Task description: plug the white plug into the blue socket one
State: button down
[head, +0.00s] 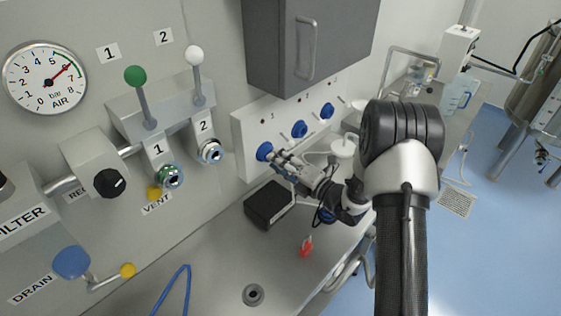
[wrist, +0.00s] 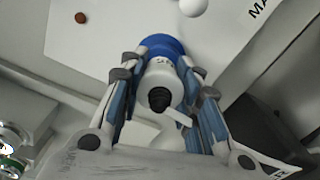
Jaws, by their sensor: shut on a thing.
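The white plug (wrist: 161,80), with a black ribbed cable end, is held between the two fingers of my gripper (wrist: 162,86). The blue socket one (wrist: 162,44) is directly behind the plug in the wrist view, its blue rim showing around the plug's front. The plug lines up with it, but I cannot tell how deep it sits. In the head view blue socket one (head: 265,151) is the leftmost on the white panel, below the label 1. My gripper (head: 279,158) reaches it from the right there, and its fingers mostly hide the plug.
Two more blue sockets (head: 299,129) (head: 327,110) sit farther right on the panel (head: 243,143). A black box (head: 268,205) stands on the bench below my gripper. A red tag (head: 306,246) and a white lidded cup (head: 343,148) are nearby. A grey cabinet (head: 285,45) hangs above.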

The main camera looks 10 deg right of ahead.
jog(key=c, duration=1.1)
grip_release()
jog(key=v, duration=1.2)
